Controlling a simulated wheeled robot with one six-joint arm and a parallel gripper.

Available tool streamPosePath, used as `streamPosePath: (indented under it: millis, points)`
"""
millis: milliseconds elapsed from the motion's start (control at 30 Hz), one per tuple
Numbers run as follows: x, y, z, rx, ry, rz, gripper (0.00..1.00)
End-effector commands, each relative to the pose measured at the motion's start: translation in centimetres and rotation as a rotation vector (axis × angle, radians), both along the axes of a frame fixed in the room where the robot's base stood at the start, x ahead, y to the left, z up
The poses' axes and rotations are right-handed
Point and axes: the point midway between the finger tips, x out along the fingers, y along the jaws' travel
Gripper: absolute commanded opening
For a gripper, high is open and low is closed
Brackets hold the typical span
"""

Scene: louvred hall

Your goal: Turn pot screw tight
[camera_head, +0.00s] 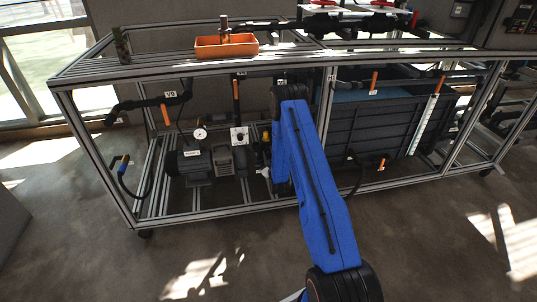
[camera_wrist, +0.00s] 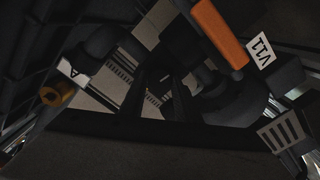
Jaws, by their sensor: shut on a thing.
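My gripper (camera_wrist: 165,98) shows in the wrist view as dark fingers at the middle, shut on a dark part that I take to be the pot screw. The screw is mostly hidden by the fingers and deep shadow, and its thread and seating do not show. Dark rounded pump or pipe parts (camera_wrist: 228,100) lie close to the right of the fingers. In the head view my blue arm reaches into the frame beside the pump (camera_head: 192,164) and hides the gripper and the screw.
An orange handle (camera_wrist: 219,33) with a V11 tag (camera_wrist: 261,50) is close to the fingers. A yellow-brown fitting (camera_wrist: 56,94) lies left. In the head view are a gauge (camera_head: 200,134), a dark tank (camera_head: 375,115), the metal frame (camera_head: 105,165) and an orange tray (camera_head: 227,47) on top.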

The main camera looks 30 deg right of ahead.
Motion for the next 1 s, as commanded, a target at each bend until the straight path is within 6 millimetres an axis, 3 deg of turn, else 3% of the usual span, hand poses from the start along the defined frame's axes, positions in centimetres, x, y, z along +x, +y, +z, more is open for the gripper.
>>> streamPosePath:
  millis: [1000]
  points:
    - [-0.04, -0.07, -0.04, 0.912, -0.259, 0.000, 0.07]
